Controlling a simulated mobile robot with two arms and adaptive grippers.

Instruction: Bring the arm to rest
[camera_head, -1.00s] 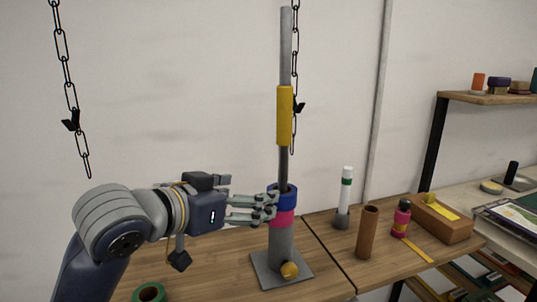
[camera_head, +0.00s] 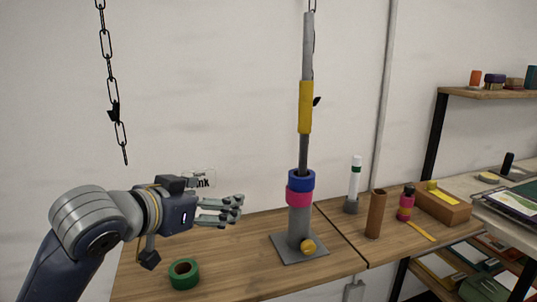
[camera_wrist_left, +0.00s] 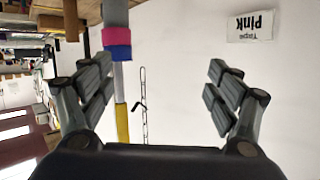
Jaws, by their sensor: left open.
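My left gripper (camera_head: 232,209) is open and empty, held above the wooden table to the left of the grey post (camera_head: 299,226). It is apart from the post. In the left wrist view the gripper (camera_wrist_left: 160,95) has its fingers spread wide, with nothing between them but the wall and a hanging chain behind. The post carries a blue ring (camera_head: 301,180) above a pink ring (camera_head: 299,197), and higher up a yellow sleeve (camera_head: 305,107) on its rod. My right gripper is not in view.
A green tape roll (camera_head: 184,274) lies on the table (camera_head: 235,262) below my left arm. Right of the post stand a white tube (camera_head: 355,180), a brown cylinder (camera_head: 376,214) and a pink bottle (camera_head: 405,206). A chain (camera_head: 107,60) hangs at the left. A paper sign (camera_head: 201,180) is on the wall.

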